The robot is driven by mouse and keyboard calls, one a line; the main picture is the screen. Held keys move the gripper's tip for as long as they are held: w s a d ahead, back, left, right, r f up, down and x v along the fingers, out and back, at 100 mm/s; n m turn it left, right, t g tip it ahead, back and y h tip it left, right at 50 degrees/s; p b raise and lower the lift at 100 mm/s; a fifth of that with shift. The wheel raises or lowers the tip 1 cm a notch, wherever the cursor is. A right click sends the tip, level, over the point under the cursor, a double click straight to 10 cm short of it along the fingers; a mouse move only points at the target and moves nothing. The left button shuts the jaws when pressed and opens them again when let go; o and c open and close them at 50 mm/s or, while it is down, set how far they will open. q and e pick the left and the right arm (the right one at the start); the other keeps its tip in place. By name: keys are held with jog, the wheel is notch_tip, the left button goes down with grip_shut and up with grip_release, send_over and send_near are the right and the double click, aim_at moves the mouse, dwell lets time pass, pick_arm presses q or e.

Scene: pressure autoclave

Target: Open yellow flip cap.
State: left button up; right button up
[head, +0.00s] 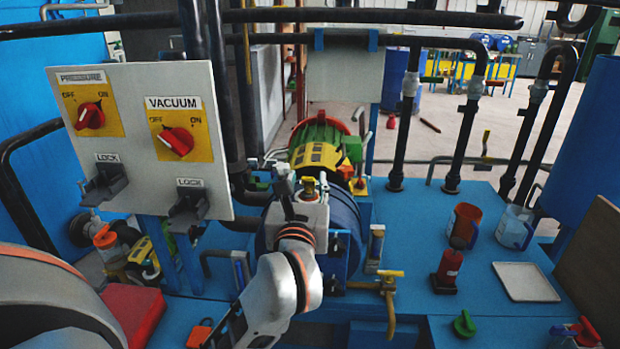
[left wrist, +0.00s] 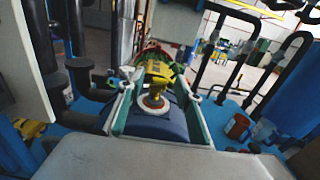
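A small yellow cap (left wrist: 156,90) stands on a round pale base with a red ring, on top of the dark blue tank (left wrist: 182,130). In the head view the yellow cap (head: 309,187) shows just past my left gripper (head: 312,190), which partly hides the tank (head: 344,212). In the left wrist view my left gripper (left wrist: 158,113) is open, with one finger on each side of the cap. I see no clear contact between fingers and cap. My right gripper is in neither view.
A panel (head: 140,140) with red pressure and vacuum knobs stands left of my left arm. A yellow-handled tap (head: 387,285) is right of my gripper.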

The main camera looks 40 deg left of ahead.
pick_arm(q)
jog(key=shift+x, duration=0.95)
jog(key=shift+w+a, duration=0.15)
jog(key=shift+w, duration=0.1)
